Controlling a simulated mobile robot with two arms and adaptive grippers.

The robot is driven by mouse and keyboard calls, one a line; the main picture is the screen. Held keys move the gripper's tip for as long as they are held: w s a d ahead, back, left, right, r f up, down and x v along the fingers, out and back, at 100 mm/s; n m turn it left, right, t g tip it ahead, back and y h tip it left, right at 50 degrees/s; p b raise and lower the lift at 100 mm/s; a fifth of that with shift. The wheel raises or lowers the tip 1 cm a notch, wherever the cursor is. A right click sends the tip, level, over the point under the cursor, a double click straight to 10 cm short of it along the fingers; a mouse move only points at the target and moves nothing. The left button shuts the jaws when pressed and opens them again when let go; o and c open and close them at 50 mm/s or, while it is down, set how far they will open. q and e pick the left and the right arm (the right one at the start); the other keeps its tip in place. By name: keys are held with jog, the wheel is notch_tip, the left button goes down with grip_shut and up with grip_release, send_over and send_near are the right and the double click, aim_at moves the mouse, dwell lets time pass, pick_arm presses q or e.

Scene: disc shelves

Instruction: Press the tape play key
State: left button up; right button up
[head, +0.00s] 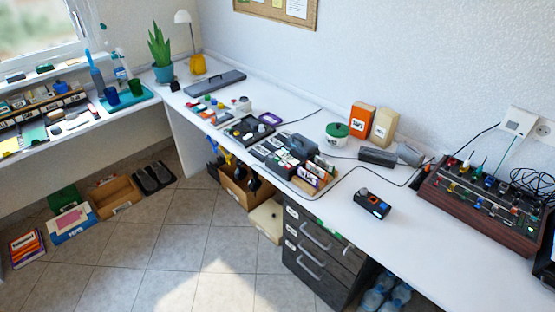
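No tape play key can be made out for certain at this size. A small black device (371,204) with an orange-red part on top and a blue patch on its front sits alone on the white desk right of centre. A dark flat device (248,130) lies further back on the desk. A cluster of dark and grey boxes (283,152) lies beside it, with small details too fine to read. Neither of my grippers is in view.
A wood-sided mixer-like panel (474,196) with knobs and cables stands at the right. Orange (361,119) and tan (384,127) boxes stand by the wall. Dark drawers (316,254) are under the desk. The desk front right (432,252) is bare.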

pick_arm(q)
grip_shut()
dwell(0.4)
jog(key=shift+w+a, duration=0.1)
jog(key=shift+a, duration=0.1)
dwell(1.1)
